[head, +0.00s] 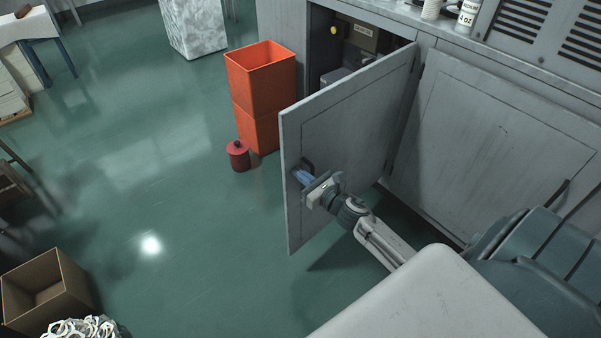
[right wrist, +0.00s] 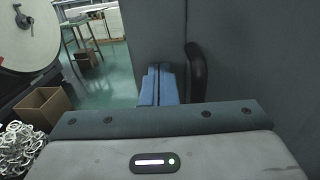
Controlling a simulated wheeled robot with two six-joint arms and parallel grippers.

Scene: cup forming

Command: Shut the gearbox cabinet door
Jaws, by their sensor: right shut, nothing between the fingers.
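The gearbox cabinet door (head: 345,130) is a grey panel standing well open, swung out from the cabinet, with the dark interior (head: 348,45) showing behind it. Its dark handle (head: 307,165) is near the free edge; in the right wrist view the curved handle (right wrist: 195,72) stands just right of my fingers. My right gripper (head: 302,177) is at the door's outer face by the handle. Its blue fingers (right wrist: 158,85) are shut with nothing between them. They are beside the handle; I cannot tell whether they touch the door. My left gripper is not in view.
Orange bins (head: 262,95) and a red can (head: 238,156) stand on the floor left of the door. A closed cabinet door (head: 490,140) is to the right. A cardboard box (head: 48,290) sits at lower left. The green floor between is open.

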